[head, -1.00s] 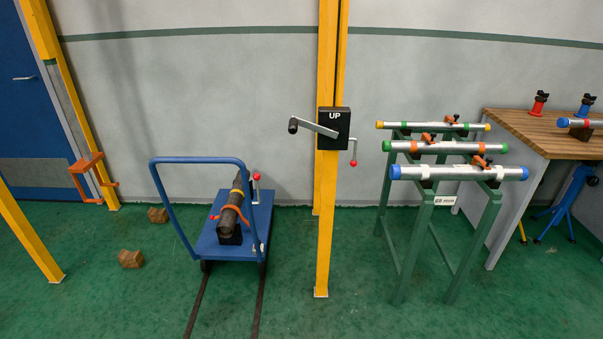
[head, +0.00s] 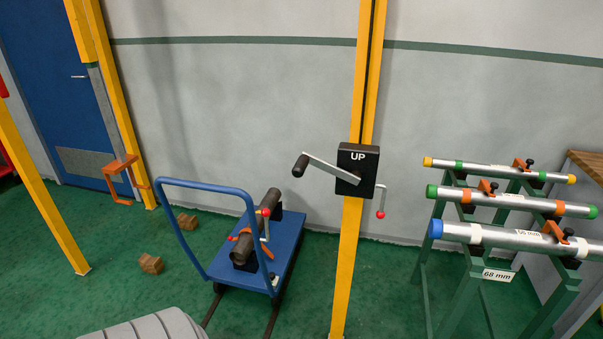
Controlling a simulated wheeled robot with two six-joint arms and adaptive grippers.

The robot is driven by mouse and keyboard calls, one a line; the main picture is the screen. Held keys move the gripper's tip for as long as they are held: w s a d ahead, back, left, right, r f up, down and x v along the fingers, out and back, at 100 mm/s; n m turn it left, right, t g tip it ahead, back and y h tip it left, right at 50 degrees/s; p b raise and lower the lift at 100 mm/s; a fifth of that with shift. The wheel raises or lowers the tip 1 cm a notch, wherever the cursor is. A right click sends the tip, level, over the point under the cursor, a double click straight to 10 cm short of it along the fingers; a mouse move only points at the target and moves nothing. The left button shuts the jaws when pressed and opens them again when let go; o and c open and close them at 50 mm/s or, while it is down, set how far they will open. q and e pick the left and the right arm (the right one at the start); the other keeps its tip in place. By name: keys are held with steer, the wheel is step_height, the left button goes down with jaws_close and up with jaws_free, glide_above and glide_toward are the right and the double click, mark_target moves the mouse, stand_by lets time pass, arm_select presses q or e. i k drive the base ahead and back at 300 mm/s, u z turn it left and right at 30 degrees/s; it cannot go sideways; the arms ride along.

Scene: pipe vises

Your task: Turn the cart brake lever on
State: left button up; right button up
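A blue platform cart (head: 285,249) with a tall blue push handle (head: 202,184) stands on the green floor, left of the yellow post. A second, smaller red knob (head: 231,238) shows at the pipe's near left side. Part of the lever's foot is hard to make out. Neither of my grippers is in view.
A yellow post (head: 349,260) with a black crank box (head: 357,168) marked UP stands right of the cart. A green rack (head: 466,295) with silver pipes is at right. Brown blocks (head: 150,264) lie left of the cart. Dark rails (head: 273,318) run under it.

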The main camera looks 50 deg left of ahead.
mark_target(265, 212)
steer(key=u, duration=0.45)
steer(key=i, duration=0.9)
steer(key=u, duration=0.7)
